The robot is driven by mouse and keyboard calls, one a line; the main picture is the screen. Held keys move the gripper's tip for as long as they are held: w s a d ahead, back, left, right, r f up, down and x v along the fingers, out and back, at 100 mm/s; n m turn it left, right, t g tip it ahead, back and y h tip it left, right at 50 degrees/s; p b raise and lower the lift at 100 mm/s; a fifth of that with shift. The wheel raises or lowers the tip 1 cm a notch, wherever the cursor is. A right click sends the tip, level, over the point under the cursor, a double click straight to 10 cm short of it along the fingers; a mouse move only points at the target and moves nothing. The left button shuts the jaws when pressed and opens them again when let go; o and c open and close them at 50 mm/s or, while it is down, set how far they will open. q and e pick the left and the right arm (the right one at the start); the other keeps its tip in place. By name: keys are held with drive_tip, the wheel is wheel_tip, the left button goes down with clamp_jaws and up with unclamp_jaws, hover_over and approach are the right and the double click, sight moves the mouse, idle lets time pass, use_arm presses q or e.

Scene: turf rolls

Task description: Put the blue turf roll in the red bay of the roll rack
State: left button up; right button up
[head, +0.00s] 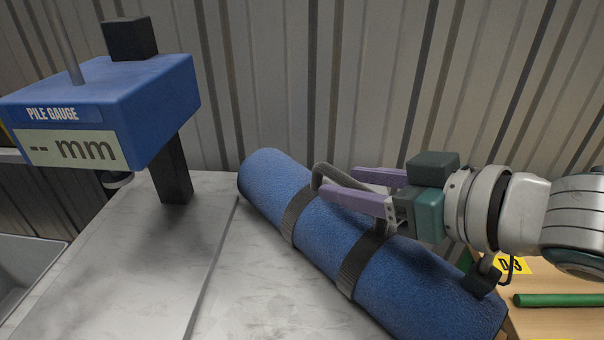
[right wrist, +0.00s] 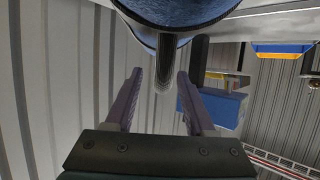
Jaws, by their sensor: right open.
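The blue turf roll (head: 330,235) lies slantwise on a pale marbled table, bound by two dark straps. A grey carry handle (head: 330,174) arches up from it. My right gripper (head: 338,184) has purple fingers, which are open at the handle, one on each side of it. In the right wrist view the handle (right wrist: 166,62) shows between the open fingertips (right wrist: 160,76), below the roll (right wrist: 178,14). I cannot tell whether the fingers touch it. The red bay of the roll rack cannot be made out. My left gripper is not in view.
A blue pile gauge (head: 130,85) reading "-- mm" stands on a dark post at the left of the table (head: 110,265). A grey tray (head: 25,265) is at far left. A green bar (head: 560,299) lies on a wooden surface at right. A corrugated wall stands behind.

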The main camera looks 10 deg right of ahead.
drive_tip(key=shift+w+a+f, duration=0.25)
drive_tip(key=shift+w+a, duration=0.05)
drive_tip(key=shift+w, duration=0.25)
clamp_jaws()
idle(1.0)
drive_tip(key=shift+r, duration=0.2)
